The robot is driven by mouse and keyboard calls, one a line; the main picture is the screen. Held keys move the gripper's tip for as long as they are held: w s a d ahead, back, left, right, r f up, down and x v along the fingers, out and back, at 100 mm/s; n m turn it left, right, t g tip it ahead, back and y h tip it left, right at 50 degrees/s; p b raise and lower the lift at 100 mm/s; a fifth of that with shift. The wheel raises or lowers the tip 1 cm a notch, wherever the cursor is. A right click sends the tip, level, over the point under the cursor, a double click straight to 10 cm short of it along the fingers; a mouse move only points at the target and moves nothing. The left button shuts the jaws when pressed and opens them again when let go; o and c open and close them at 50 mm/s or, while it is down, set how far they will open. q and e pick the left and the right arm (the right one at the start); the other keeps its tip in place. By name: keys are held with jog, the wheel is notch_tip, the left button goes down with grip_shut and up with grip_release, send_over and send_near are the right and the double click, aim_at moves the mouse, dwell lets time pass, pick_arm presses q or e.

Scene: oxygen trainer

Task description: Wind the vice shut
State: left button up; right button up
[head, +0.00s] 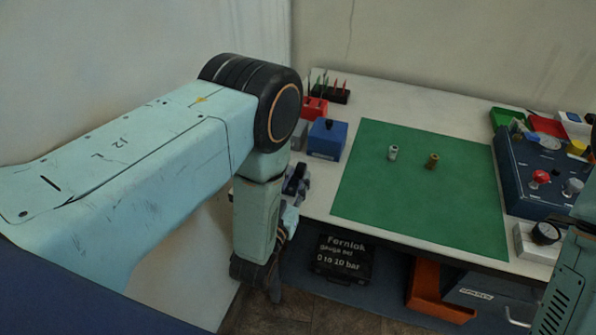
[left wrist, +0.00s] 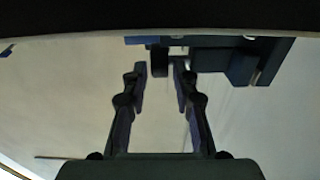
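The vice (head: 298,181) appears as a small dark and blue-grey thing at the table's left edge in the head view, partly hidden behind my left arm. In the left wrist view a blue body, which looks like the vice (left wrist: 238,66), hangs at the top right, with a dark upright piece left of it. My left gripper (left wrist: 160,72) is open there; its fingertips stand apart on either side of that dark piece, and I cannot tell whether they touch it. In the head view the gripper is mostly hidden below the forearm. My right gripper is not in view.
A green mat (head: 420,205) holds a silver fitting (head: 393,152) and a brass fitting (head: 432,161). A blue box (head: 327,139) stands left of the mat. A blue panel (head: 535,175) with knobs stands right. A black case (head: 341,262) and orange bin (head: 432,290) sit below the table.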

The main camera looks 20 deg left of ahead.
pick_arm(q)
jog(key=w, duration=0.2)
jog(key=shift+w+a+f, duration=0.1)
jog(key=shift+w+f, duration=0.3)
jog(key=shift+r, duration=0.1)
jog(key=shift+s+d+r, duration=0.25)
jog(key=shift+d, duration=0.05)
jog(key=shift+s+r, duration=0.25)
jog(key=shift+s, duration=0.1)
jog(key=shift+w+a+f, duration=0.25)
jog(key=shift+w+f, duration=0.25)
jog(key=shift+w, duration=0.15)
jog(key=c, duration=0.5)
jog(key=shift+s+d+r, duration=0.15)
jog(key=shift+d, duration=0.05)
grip_shut()
jog(key=shift+a, duration=0.1)
